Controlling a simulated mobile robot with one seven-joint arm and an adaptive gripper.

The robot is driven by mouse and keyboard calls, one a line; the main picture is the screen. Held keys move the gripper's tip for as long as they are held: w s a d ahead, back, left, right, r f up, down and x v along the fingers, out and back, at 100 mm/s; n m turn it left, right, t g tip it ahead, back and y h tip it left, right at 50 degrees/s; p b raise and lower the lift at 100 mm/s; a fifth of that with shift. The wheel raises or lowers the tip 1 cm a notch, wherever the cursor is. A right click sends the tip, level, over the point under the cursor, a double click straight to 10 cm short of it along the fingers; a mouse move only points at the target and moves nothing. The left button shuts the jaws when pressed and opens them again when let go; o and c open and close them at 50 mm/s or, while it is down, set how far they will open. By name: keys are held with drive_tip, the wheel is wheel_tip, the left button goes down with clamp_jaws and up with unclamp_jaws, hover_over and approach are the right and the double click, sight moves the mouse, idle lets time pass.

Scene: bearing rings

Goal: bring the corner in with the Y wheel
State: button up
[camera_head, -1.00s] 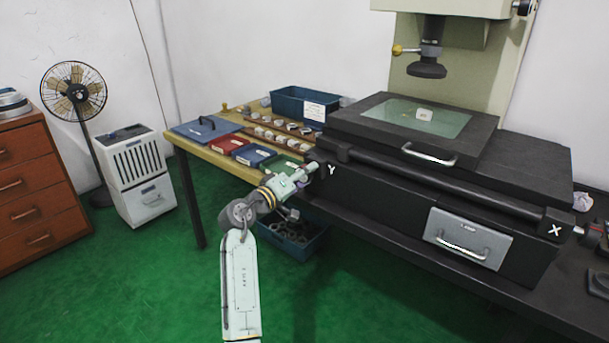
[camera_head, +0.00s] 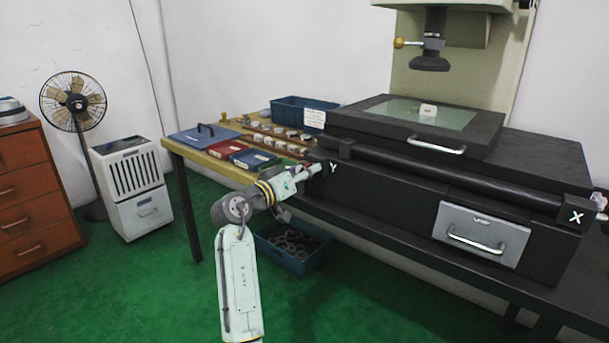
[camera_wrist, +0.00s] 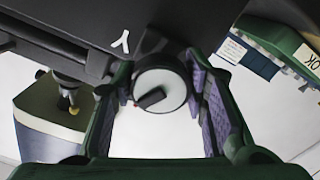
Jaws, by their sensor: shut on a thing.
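The Y wheel (camera_wrist: 172,82) is a round, pale-faced knob with a dark handle. It sits between the purple-lined fingers of my gripper (camera_wrist: 160,98) in the wrist view, and the gripper is shut on it. In the head view my gripper (camera_head: 312,170) is at the left front end of the black measuring stage, beside the white Y mark (camera_head: 333,168), and hides the wheel. A small pale part (camera_head: 428,110) lies on the stage's glass plate (camera_head: 392,112), below the dark lens (camera_head: 430,62). Its corner is too small to make out.
The wooden table (camera_head: 190,148) left of the stage holds blue and red boxes and rows of small parts. A blue bin (camera_head: 292,262) of dark rings stands below it. The X mark (camera_head: 576,216) is at the stage's right end. The green floor in front is open.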

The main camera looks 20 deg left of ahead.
drive_tip(key=o, duration=1.2)
drive_tip(key=shift+s, duration=0.1)
drive_tip(key=v, duration=1.1)
drive_tip(key=shift+s+a, duration=0.15)
drive_tip(key=shift+s, duration=0.25)
